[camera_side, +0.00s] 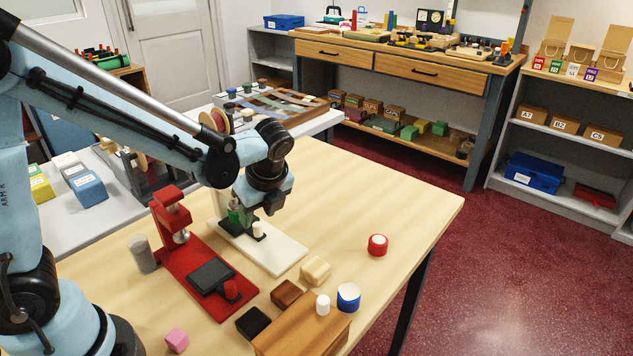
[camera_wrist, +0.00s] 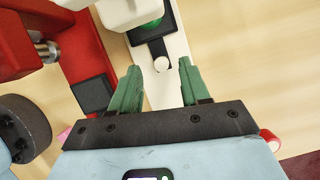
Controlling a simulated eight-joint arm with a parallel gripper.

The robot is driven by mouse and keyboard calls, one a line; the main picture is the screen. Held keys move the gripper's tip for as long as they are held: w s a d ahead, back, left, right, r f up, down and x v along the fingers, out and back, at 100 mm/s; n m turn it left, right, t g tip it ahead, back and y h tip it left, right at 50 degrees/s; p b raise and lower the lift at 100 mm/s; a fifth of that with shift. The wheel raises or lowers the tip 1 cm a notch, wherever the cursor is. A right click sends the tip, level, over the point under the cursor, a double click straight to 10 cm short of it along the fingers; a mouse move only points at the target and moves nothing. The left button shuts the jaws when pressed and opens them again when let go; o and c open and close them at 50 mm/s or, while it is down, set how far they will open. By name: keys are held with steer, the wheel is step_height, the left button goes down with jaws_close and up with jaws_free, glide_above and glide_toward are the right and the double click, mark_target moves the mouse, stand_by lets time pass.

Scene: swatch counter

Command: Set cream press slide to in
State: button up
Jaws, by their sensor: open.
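The cream press (camera_side: 279,255) stands on the wooden table, its upper part mostly hidden behind my arm in the side view. In the wrist view its cream head (camera_wrist: 125,12) overhangs a dark slide plate (camera_wrist: 150,38), with a green piece (camera_wrist: 153,23) at the head's edge. A white knob (camera_side: 257,229) stands at the slide's outer end; it also shows in the wrist view (camera_wrist: 162,64). The plate lies close to the head, its inner end hidden. My gripper (camera_wrist: 157,68) is open and empty, its green fingers pointing down on either side of the knob's line. Contact cannot be told.
A red press (camera_side: 178,245) stands just left, its black slide plate (camera_side: 210,275) well out from its head. A grey cylinder (camera_side: 141,254), a cream block (camera_side: 315,270), a brown block (camera_side: 286,293) and a red round container (camera_side: 377,245) stand nearby.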

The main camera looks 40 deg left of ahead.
steer(key=v, duration=0.8)
steer(key=shift+r, duration=0.35)
steer(key=shift+s, duration=0.15)
steer(key=s+a+n+t+h, duration=0.1)
steer(key=s+n+t+h, duration=0.3)
steer(key=n, duration=1.5)
steer(key=s+t, duration=0.2)
steer(key=shift+a+f+n+t+h, duration=0.2)
steer(key=shift+n+t+h, duration=0.1)
steer(key=shift+n, duration=0.1)
